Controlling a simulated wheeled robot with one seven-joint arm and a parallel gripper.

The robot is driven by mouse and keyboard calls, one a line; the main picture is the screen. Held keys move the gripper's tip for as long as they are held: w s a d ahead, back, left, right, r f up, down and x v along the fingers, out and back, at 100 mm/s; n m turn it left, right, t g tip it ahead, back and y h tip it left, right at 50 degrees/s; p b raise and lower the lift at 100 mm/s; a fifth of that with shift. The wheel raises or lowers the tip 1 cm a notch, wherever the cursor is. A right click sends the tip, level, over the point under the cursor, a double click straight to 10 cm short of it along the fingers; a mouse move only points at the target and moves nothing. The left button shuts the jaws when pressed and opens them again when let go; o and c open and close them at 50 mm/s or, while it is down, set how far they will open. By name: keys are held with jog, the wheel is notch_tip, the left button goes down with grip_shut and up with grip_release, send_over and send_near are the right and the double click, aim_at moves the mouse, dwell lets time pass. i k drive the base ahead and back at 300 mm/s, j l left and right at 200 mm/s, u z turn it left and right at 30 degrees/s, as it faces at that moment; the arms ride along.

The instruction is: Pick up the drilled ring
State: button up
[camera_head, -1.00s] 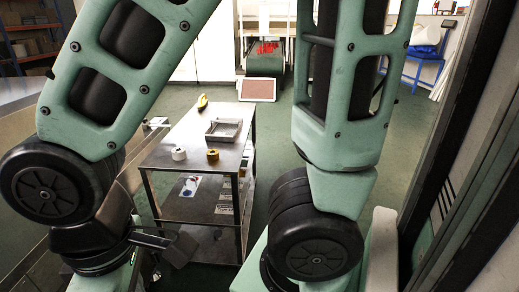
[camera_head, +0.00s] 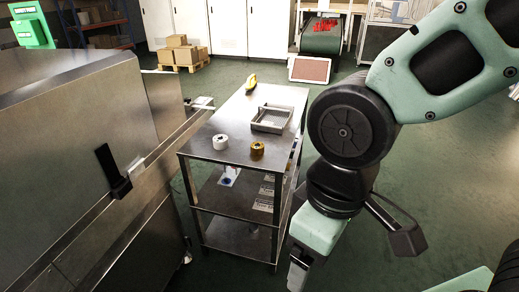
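Two small rings stand on the top of a steel trolley table: a white ring (camera_head: 220,142) and, just right of it, a brass-yellow ring (camera_head: 257,149). Both have a dark central opening. They are too small for me to tell which one is drilled. My gripper (camera_head: 297,274) hangs low at the bottom centre, in front of and right of the table (camera_head: 200,158), apart from both rings. Its fingers are partly cut off and hard to make out, so its opening does not show.
A shallow metal tray (camera_head: 271,120) sits behind the rings, with a yellow object (camera_head: 251,82) at the table's far end. A large steel machine (camera_head: 60,150) stands close on the left. Boxes on a pallet (camera_head: 182,52) are at the back. Green floor is free around the table.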

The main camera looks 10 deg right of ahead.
aim_at(257, 148)
jog(key=i+l+u, duration=0.75)
jog(key=i+j, duration=0.1)
